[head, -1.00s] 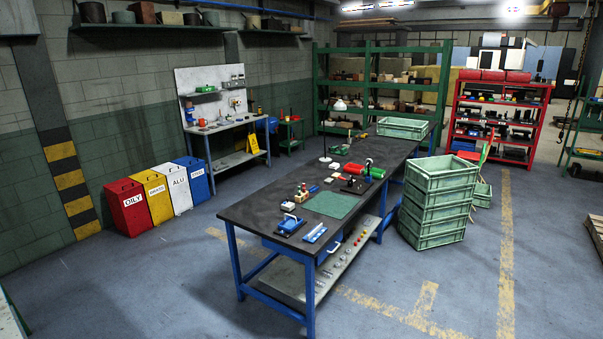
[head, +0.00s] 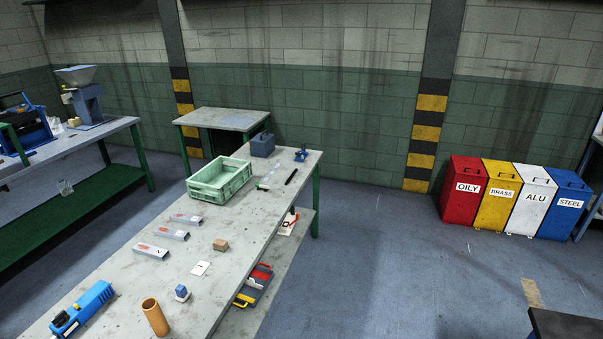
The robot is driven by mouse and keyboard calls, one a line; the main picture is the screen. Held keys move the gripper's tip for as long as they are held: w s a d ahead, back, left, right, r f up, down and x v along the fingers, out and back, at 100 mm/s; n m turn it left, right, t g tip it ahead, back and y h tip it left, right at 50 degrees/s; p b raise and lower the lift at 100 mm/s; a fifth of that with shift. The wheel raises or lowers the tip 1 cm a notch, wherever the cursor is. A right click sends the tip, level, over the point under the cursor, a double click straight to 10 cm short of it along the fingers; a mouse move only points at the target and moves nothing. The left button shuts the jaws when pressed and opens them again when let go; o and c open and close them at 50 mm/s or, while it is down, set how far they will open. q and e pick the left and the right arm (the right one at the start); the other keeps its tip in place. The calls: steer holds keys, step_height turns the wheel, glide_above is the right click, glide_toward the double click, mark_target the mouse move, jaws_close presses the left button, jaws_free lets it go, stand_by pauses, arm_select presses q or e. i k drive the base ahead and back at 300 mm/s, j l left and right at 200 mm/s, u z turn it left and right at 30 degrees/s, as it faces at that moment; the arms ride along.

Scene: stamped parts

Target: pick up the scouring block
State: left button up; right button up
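A small brown block (head: 220,245), which looks like the scouring block, lies on the pale grey bench (head: 240,285) in the head view. It sits near the bench's right edge, beyond a white card (head: 201,268) and to the right of the long grey boxes. It is too small to make out its surface. Neither of my grippers is in view.
A green crate (head: 203,192), long grey boxes (head: 172,233), an orange-brown cylinder (head: 155,317), a small blue-topped item (head: 182,293) and a blue tool (head: 84,310) stand on the bench. Open floor (head: 370,270) lies to its right, before coloured bins (head: 467,193).

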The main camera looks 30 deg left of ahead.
mark_target(220, 245)
steer(key=i+u, duration=0.25)
steer(key=u, duration=0.25)
steer(key=i+u, duration=0.25)
steer(key=u, duration=0.25)
steer(key=i+l+u, duration=0.2)
steer(key=u, duration=0.3)
steer(key=i+l+u, duration=0.25)
steer(key=u, duration=0.2)
steer(key=i+l+u, duration=0.15)
steer(key=l+u, duration=0.2)
steer(key=u, duration=0.15)
